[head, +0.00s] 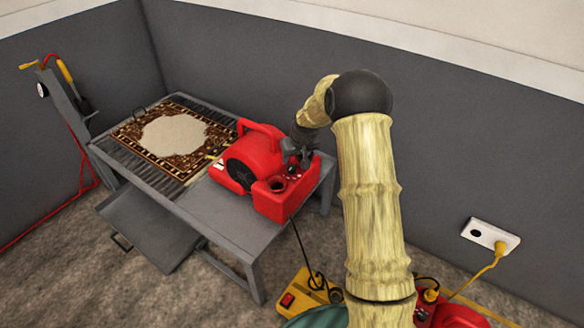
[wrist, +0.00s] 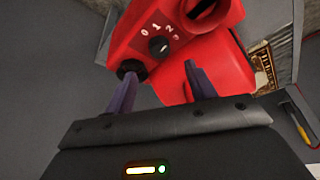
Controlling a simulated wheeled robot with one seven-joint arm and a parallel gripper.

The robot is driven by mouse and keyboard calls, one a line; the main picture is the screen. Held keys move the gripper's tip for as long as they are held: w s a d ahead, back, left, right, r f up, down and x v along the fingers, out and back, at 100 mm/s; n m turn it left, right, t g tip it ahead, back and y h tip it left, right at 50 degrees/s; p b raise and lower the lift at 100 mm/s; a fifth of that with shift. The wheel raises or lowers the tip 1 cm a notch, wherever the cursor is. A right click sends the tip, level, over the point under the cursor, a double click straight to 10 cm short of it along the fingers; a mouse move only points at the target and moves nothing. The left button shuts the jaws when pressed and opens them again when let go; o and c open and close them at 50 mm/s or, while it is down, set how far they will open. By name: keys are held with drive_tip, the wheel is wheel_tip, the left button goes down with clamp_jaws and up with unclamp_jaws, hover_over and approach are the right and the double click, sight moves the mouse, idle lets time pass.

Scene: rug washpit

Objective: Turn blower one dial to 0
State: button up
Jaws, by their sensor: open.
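A red blower (head: 262,137) stands on the grey table, with a dark round grille on its side. In the wrist view its red housing (wrist: 225,70) fills the upper middle. A small black dial (wrist: 159,46) sits on it, with white numerals starting at 0 and 1 around its upper side. Which numeral the dial points to is too small to tell. My gripper (wrist: 161,72) is open and empty, its two dark fingers apart just below the dial in the picture. In the head view my gripper (head: 298,152) is over the blower's right end and partly hides that area.
The grey table (head: 225,207) carries a patterned rug (head: 160,161) left of the blower. A grey tray (head: 150,227) sits below its front edge. A yellow box with a red switch (head: 288,300) and another red machine (head: 455,317) are on the floor. A wall outlet (head: 490,237) holds a yellow plug.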

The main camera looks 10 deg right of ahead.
sight(292, 167)
drive_tip(key=b+x, duration=0.1)
drive_tip(key=x, duration=0.7)
drive_tip(key=shift+f, duration=0.1)
drive_tip(key=c, duration=1)
